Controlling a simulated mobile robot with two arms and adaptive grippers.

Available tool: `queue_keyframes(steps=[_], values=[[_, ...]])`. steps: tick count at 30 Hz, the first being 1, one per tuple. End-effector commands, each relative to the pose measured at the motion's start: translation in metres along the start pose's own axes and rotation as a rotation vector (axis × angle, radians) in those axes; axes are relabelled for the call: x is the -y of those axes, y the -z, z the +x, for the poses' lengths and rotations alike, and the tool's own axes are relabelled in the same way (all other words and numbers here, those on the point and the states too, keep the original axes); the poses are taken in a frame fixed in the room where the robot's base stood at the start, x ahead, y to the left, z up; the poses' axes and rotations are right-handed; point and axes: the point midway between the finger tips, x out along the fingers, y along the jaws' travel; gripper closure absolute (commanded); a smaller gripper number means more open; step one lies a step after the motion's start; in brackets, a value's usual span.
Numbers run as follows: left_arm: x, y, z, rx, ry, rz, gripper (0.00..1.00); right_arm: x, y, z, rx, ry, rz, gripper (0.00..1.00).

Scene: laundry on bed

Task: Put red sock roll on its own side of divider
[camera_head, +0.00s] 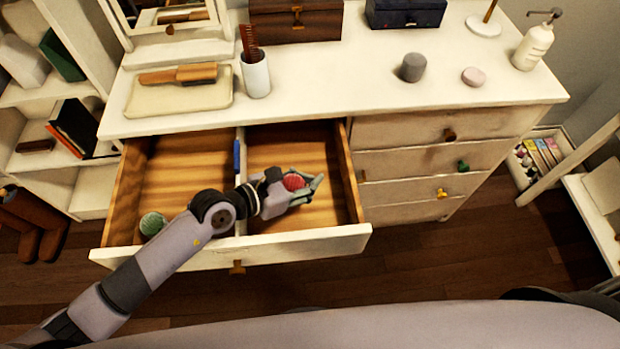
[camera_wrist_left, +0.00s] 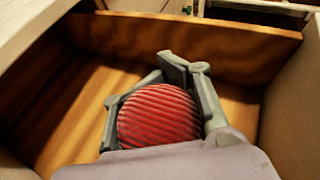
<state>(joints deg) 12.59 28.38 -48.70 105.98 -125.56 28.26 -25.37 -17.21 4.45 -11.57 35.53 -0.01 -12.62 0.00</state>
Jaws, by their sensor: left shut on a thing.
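The red sock roll (camera_head: 293,182) is between the fingers of my left gripper (camera_head: 304,188), inside the right compartment of the open drawer (camera_head: 300,245). In the left wrist view the ribbed red roll (camera_wrist_left: 158,116) fills the space between the fingers (camera_wrist_left: 165,95), which are shut on it. Whether the roll touches the drawer floor cannot be told. The divider (camera_head: 240,160) runs front to back, partly hidden by my left arm. A green sock roll (camera_head: 152,224) lies in the left compartment near the front. My right gripper is not in view.
A blue item (camera_head: 236,157) is at the divider. The dresser top (camera_head: 340,85) above holds a cup with a comb (camera_head: 256,75), a brush on a tray (camera_head: 180,98), boxes and jars. The rest of the right compartment floor looks clear.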

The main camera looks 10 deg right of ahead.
Motion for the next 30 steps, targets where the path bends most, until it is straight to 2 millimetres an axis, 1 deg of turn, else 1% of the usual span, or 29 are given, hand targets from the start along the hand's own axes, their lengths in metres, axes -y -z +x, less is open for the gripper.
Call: queue_keyframes(steps=[12,16,17,30], values=[[-0.001,0.011,0.005,0.000,0.000,-0.002,1.00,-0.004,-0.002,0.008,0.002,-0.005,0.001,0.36],[-0.001,0.011,0.005,0.000,0.000,-0.001,1.00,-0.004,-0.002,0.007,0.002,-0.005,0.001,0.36],[-0.001,0.011,0.005,0.000,0.000,-0.002,0.74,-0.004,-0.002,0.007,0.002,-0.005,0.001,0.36],[-0.001,0.011,0.005,0.000,0.000,-0.001,0.45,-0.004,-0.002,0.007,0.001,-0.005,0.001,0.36]])
